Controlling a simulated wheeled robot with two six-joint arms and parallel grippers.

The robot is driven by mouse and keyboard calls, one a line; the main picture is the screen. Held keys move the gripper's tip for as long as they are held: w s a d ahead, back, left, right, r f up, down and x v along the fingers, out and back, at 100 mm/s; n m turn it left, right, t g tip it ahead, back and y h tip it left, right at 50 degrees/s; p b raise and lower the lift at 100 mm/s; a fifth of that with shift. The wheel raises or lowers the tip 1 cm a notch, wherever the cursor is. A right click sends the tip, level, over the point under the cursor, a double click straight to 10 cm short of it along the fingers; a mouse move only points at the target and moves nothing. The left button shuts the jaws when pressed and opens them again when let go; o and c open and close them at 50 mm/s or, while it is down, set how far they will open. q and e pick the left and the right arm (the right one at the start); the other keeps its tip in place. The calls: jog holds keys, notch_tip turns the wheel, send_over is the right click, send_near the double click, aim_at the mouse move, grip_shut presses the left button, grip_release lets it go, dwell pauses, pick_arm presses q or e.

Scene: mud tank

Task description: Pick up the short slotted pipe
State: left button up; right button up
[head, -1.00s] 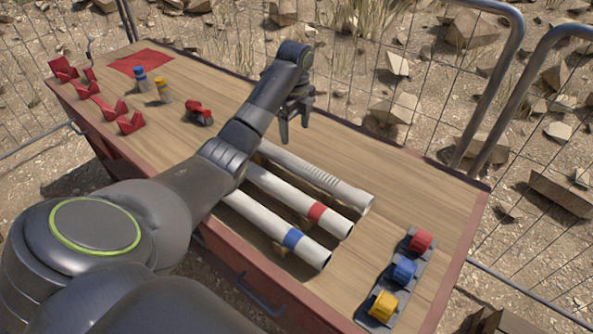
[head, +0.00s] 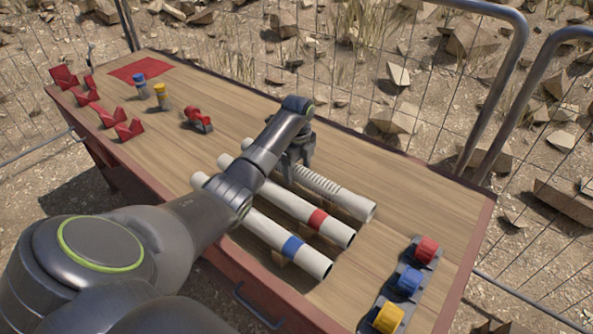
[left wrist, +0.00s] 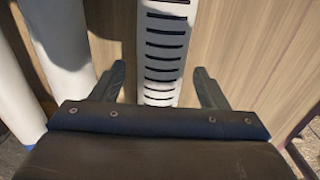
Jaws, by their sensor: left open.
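The short slotted pipe (head: 345,198) is white with dark slots and lies on the table behind two other pipes. In the left wrist view the slotted pipe (left wrist: 165,45) runs between my open fingers, with a gap on each side. My left gripper (head: 294,178) is over the slotted part of it, fingers pointing down; the left wrist view shows both fingertips (left wrist: 160,78). I cannot tell whether the fingers reach beside the pipe or stay above it. The arm hides part of the pipes. My right gripper is not in view.
A red-banded pipe (head: 290,203) and a blue-banded pipe (head: 265,228) lie parallel in front of it. A rack with red, blue and yellow pieces (head: 408,280) stands at the right. The table's back right (head: 400,170) is clear.

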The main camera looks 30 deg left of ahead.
aim_at(297, 166)
pick_arm(q)
jog(key=shift+f, duration=0.8)
jog(key=shift+c, duration=0.5)
jog(key=c, duration=1.2)
jog(key=shift+r, duration=0.15)
notch_tip(297, 166, up, 10)
jog(key=shift+f, duration=0.15)
jog(key=shift+a, duration=0.15)
